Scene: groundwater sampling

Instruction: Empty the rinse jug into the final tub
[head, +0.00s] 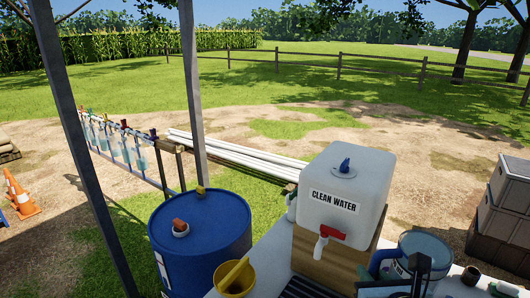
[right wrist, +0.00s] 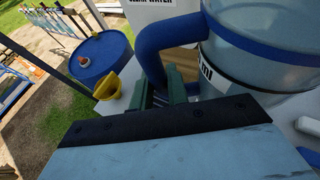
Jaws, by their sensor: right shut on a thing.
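The rinse jug (head: 428,244) is a clear bluish jug with a blue rim and blue handle, at the bottom right of the head view. It fills the upper right of the right wrist view (right wrist: 250,50). My right gripper (right wrist: 164,92) is shut on the jug's blue handle; its green fingers show on both sides of it. In the head view my right gripper is partly cut off by the bottom edge. The jug looks about upright; I cannot tell whether its base touches the table. I cannot make out a final tub. My left gripper is not in view.
A white clean water tank (head: 345,190) with a red tap stands on a wooden block beside the jug. A yellow funnel-like vessel (head: 236,278) and a blue drum (head: 200,240) are to the left. A small dark cup (head: 470,275) is right of the jug.

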